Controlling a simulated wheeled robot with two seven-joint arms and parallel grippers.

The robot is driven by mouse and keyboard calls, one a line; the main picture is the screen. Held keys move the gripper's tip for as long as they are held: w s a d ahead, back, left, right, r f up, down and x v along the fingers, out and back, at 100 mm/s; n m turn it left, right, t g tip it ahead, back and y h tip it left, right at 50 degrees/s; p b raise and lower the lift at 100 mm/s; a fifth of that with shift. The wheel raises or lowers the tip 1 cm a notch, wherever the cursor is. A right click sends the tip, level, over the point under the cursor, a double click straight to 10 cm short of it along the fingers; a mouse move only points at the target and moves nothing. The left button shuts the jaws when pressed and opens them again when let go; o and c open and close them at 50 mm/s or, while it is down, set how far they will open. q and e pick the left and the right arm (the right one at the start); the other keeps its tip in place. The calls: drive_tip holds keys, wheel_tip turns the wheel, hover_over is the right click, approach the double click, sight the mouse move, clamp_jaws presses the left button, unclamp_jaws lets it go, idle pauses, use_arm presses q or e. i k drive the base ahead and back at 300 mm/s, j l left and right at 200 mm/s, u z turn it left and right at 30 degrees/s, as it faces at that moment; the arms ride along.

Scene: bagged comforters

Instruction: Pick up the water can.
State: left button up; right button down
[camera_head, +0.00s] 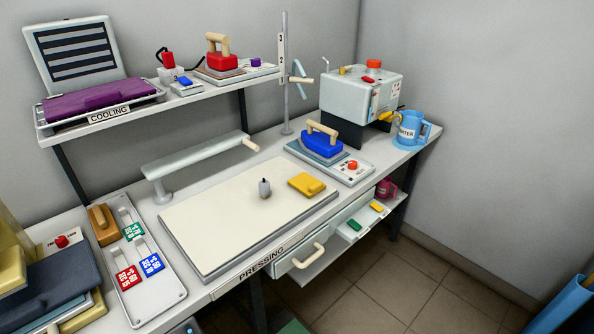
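The water can (409,131) is a light blue jug with a white label reading WATER. It stands upright on the far right end of the worktop, just right of the grey boiler box. A yellow piece touches or overlaps its left side; I cannot tell if it is part of the can. Its handle shows on the right side. Neither of my grippers is in view.
The grey boiler box (362,92) stands left of the can. A blue iron (322,142) rests on its stand in front. The cream pressing board (243,216) fills the middle, with an open drawer (323,246) below.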

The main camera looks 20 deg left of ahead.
sight(410, 130)
drive_tip(key=i+l+u, duration=0.15)
drive_tip(key=i+l, duration=0.15)
drive_tip(key=i, duration=0.2)
drive_tip(key=i+l+u, duration=0.1)
drive_tip(key=i+l, duration=0.3)
drive_tip(key=i, duration=0.1)
